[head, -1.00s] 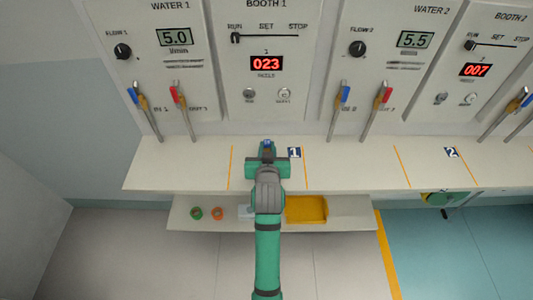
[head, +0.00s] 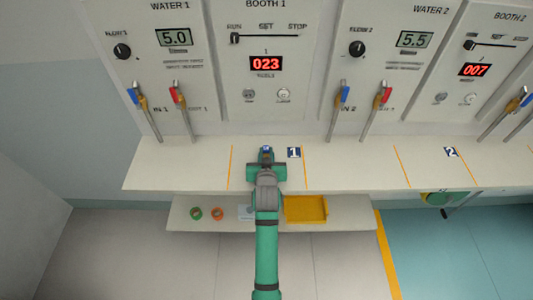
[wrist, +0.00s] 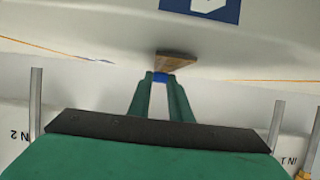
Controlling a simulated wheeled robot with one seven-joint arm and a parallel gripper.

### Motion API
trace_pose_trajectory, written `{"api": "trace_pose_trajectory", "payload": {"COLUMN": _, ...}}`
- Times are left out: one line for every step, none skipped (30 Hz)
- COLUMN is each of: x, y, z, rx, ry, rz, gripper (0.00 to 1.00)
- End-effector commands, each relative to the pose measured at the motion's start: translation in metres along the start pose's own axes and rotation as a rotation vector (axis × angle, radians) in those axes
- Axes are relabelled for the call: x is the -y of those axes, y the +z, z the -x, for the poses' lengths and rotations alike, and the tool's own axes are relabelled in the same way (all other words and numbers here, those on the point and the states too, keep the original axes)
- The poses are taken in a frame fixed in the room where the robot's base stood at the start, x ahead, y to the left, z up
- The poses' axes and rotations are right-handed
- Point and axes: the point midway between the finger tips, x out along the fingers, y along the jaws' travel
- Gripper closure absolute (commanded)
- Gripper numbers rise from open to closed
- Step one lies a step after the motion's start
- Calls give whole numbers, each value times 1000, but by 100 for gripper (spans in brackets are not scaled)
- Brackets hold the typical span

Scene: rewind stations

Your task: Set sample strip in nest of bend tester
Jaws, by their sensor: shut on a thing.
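My gripper (head: 266,156) is over the pale counter, between two orange lines and just left of the number 1 label. In the wrist view its green fingers (wrist: 160,86) are closed on a small blue piece (wrist: 160,77). A brown wedge-shaped piece (wrist: 176,62) shows just beyond the fingertips; I cannot tell whether it is joined to the blue piece or is the sample strip. The blue piece also shows at the gripper's tip in the head view (head: 266,148). I cannot make out a bend tester or its nest; my gripper may hide part of the counter.
Upright panels with red- and blue-handled levers (head: 182,110) stand behind the counter (head: 345,165). A low shelf (head: 352,212) in front holds a green ring (head: 196,213), an orange ring (head: 217,213) and a yellow tray (head: 306,208). The counter to the right is mostly clear.

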Motion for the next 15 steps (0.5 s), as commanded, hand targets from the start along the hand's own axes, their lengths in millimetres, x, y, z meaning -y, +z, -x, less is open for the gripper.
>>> {"api": "trace_pose_trajectory", "payload": {"x": 0, "y": 1, "z": 0, "rx": 0, "ry": 0, "rz": 0, "gripper": 100}}
{"api": "trace_pose_trajectory", "payload": {"x": 0, "y": 2, "z": -1, "rx": 1, "ry": 0, "rz": 0, "gripper": 100}}
{"api": "trace_pose_trajectory", "payload": {"x": 0, "y": 3, "z": -1, "rx": 0, "ry": 0, "rz": 0, "gripper": 100}}
{"api": "trace_pose_trajectory", "payload": {"x": 0, "y": 3, "z": -1, "rx": 0, "ry": 0, "rz": 0, "gripper": 77}}
{"api": "trace_pose_trajectory", "payload": {"x": 0, "y": 3, "z": -1, "rx": 0, "ry": 0, "rz": 0, "gripper": 70}}
{"api": "trace_pose_trajectory", "payload": {"x": 0, "y": 3, "z": -1, "rx": 0, "ry": 0, "rz": 0, "gripper": 63}}
{"api": "trace_pose_trajectory", "payload": {"x": 0, "y": 3, "z": -1, "rx": 0, "ry": 0, "rz": 0, "gripper": 63}}
{"api": "trace_pose_trajectory", "payload": {"x": 0, "y": 3, "z": -1, "rx": 0, "ry": 0, "rz": 0, "gripper": 63}}
{"api": "trace_pose_trajectory", "payload": {"x": 0, "y": 2, "z": -1, "rx": 0, "ry": 0, "rz": 0, "gripper": 63}}
{"api": "trace_pose_trajectory", "payload": {"x": 0, "y": 2, "z": -1, "rx": 0, "ry": -1, "rz": 0, "gripper": 63}}
{"api": "trace_pose_trajectory", "payload": {"x": 1, "y": 2, "z": -1, "rx": 0, "ry": -1, "rz": 0, "gripper": 63}}
{"api": "trace_pose_trajectory", "payload": {"x": 1, "y": 3, "z": -1, "rx": 0, "ry": -1, "rz": 0, "gripper": 63}}
{"api": "trace_pose_trajectory", "payload": {"x": 0, "y": 3, "z": -1, "rx": 0, "ry": -1, "rz": 0, "gripper": 63}}
{"api": "trace_pose_trajectory", "payload": {"x": 0, "y": 2, "z": -1, "rx": 0, "ry": 0, "rz": 0, "gripper": 63}}
{"api": "trace_pose_trajectory", "payload": {"x": 0, "y": 2, "z": -1, "rx": 0, "ry": 0, "rz": 0, "gripper": 63}}
